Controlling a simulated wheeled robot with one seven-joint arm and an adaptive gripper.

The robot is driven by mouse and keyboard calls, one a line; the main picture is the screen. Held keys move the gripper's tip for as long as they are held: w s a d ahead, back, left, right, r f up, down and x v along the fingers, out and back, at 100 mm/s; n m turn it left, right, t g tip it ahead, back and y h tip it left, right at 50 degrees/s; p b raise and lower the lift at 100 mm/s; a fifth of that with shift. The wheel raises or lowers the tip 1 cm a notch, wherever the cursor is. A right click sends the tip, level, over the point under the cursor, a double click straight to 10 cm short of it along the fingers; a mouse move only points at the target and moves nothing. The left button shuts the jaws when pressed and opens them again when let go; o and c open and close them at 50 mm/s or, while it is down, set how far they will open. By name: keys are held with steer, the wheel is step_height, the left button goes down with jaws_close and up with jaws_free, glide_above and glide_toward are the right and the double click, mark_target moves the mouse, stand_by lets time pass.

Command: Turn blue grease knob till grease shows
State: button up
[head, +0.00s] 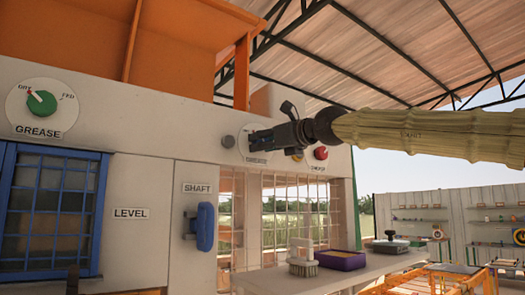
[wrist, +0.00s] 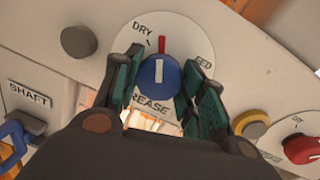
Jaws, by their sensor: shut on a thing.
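The blue grease knob (wrist: 159,84) sits on a round white dial (wrist: 188,38) marked DRY at upper left and FED at right, with GREASE below, partly covered. The knob's white line points up toward a red mark near DRY. My gripper (wrist: 163,88) has its green-padded fingers on both sides of the knob and is shut on it. In the head view my gripper (head: 262,140) reaches the panel from the right and hides the knob; only part of the dial (head: 257,159) shows. I see no grease.
A green knob (head: 41,103) on another GREASE dial is at far left. A grey button (head: 228,141), a yellow button (wrist: 251,124) and a red knob (head: 321,153) flank the dial. Below are a blue SHAFT handle (head: 205,227) and a shelf (head: 335,275) holding brushes and a tray.

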steer(key=m+b, duration=0.4)
steer(key=m, duration=0.1)
steer(key=m+t+h+b, duration=0.1)
steer(key=m+b, duration=0.3)
steer(key=m, duration=0.2)
steer(key=m+t+b, duration=0.1)
steer(key=m+b, duration=0.4)
steer(key=m, duration=0.1)
steer(key=shift+s+f, duration=0.15)
steer(key=shift+f, duration=0.15)
steer(key=shift+r, duration=0.1)
steer(key=o, duration=1)
steer(key=shift+o, duration=0.2)
steer(key=shift+s+d+r, duration=0.1)
steer(key=shift+d, duration=0.05)
steer(key=shift+s, duration=0.1)
